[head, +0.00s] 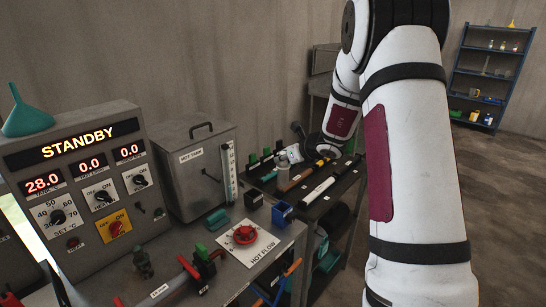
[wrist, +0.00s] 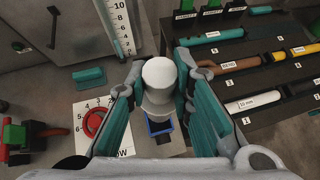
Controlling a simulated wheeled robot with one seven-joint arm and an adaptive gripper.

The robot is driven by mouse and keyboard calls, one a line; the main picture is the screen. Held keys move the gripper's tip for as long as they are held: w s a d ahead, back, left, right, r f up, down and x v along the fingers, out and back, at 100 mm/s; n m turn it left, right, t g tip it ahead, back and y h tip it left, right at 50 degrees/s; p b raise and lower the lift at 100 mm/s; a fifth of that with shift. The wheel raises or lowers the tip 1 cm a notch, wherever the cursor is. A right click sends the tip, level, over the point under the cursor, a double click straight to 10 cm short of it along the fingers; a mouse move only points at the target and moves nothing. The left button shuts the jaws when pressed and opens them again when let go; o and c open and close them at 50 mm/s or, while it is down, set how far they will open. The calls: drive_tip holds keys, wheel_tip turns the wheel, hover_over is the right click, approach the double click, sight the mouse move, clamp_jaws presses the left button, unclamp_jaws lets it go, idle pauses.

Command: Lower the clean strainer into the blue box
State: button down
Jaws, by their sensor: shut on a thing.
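My gripper (wrist: 161,68) is shut on a pale white, rounded cylindrical piece, the strainer (wrist: 160,78), which sits between its teal finger pads. In the head view my gripper (head: 290,156) is small and partly hidden, over the far end of the bench. The blue box (head: 282,215) stands at the bench's right corner, open at the top. In the wrist view the blue box (wrist: 152,127) shows just below the strainer, which covers part of it. The strainer appears above the box and apart from it; the exact gap is hard to tell.
A red valve wheel (head: 244,235) on a white card stands left of the box. A metal hot tank (head: 195,170) with a scale is behind it. A dark rack (wrist: 245,70) with labelled tubes lies to the right. A control panel (head: 85,185) reads STANDBY.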

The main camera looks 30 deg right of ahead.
sight(287, 179)
drive_tip(key=f+b, duration=0.1)
drive_tip(key=f, duration=0.2)
drive_tip(key=f+b, duration=0.2)
drive_tip(key=f, duration=0.2)
drive_tip(key=shift+w+f+b, duration=0.2)
drive_tip(key=shift+f+b, duration=0.05)
drive_tip(key=shift+b, duration=0.05)
drive_tip(key=shift+s+f, duration=0.1)
drive_tip(key=shift+f, duration=0.2)
drive_tip(key=shift+f+b, duration=0.15)
drive_tip(key=shift+b, duration=0.35)
drive_tip(key=shift+f+b, duration=0.15)
drive_tip(key=shift+b, duration=0.2)
drive_tip(key=shift+f+b, duration=1.6)
drive_tip(key=shift+f, duration=0.35)
drive_tip(key=shift+f+b, duration=0.3)
drive_tip(key=shift+f, duration=0.05)
drive_tip(key=shift+f+b, duration=0.3)
drive_tip(key=shift+f, duration=0.05)
drive_tip(key=shift+f+b, duration=0.65)
drive_tip(key=shift+f, duration=0.05)
drive_tip(key=shift+f+b, duration=0.9)
drive_tip(key=shift+f, duration=0.05)
